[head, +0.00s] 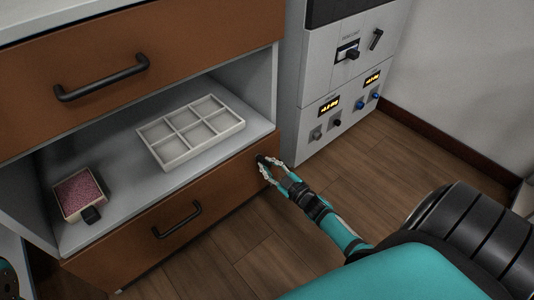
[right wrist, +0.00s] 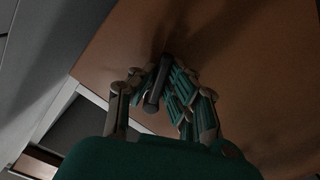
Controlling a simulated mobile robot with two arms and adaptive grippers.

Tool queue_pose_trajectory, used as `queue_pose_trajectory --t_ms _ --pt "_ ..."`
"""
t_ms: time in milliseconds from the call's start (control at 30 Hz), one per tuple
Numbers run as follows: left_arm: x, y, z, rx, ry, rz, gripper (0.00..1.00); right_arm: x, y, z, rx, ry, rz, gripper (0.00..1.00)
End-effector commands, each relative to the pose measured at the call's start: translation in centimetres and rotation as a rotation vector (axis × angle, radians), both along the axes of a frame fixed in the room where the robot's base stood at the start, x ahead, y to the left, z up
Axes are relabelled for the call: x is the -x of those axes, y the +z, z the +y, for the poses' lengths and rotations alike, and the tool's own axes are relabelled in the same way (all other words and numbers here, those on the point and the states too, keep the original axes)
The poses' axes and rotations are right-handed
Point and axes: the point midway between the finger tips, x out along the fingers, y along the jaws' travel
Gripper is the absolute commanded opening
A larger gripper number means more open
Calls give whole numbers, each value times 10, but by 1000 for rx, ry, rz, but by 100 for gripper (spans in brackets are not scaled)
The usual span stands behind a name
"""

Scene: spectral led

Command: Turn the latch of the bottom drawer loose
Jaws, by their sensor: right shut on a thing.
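The bottom drawer (head: 150,240) has a brown front with a dark bar handle (head: 177,220), and it looks closed. Its latch (head: 261,158) is a small black knob near the upper right corner of the front. My right gripper (head: 268,170) is at that corner, with its fingers closed around the latch. In the right wrist view the latch (right wrist: 157,86) is a short black bar, slightly tilted, between the fingers (right wrist: 155,82). The fingers partly hide it in the head view. My left gripper is not in view.
Above the drawer is an open shelf with a white compartment tray (head: 190,132) and a small box with a pink top (head: 80,193). A brown upper drawer (head: 150,50) has a dark handle. A grey instrument cabinet (head: 345,80) stands to the right. The wooden floor (head: 350,150) between is clear.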

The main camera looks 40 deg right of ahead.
Motion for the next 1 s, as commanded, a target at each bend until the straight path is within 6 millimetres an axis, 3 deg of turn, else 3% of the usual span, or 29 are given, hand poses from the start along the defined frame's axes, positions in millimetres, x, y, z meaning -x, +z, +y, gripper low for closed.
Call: queue_pose_trajectory --t_ms 767,800,1000 --pt "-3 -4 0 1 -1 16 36 0 2 -4 114 0 -9 0" --pt "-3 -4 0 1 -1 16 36 0 2 -4 114 0 -9 12" --pt "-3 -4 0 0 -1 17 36 0 2 -4 112 0 -9 36"
